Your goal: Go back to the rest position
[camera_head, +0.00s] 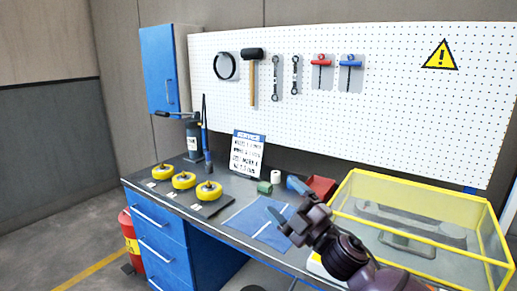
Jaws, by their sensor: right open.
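My right gripper (284,207) reaches in from the lower right on a dark arm. Its fingers are apart, with nothing seen between them, in front of the blue mat (250,219) on the workbench. My left gripper is not in this view. Three yellow coils (208,190) stand in a row on dark plates along the left part of the bench, well left of the right gripper. The arm and gripper hide part of the bench's right side.
A yellow-framed clear case (425,181) stands right of the arm. A green roll (264,187), a white roll (275,176), a red bin (321,187) and a sign (247,154) stand behind the mat. Tools hang on the white pegboard (400,120).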

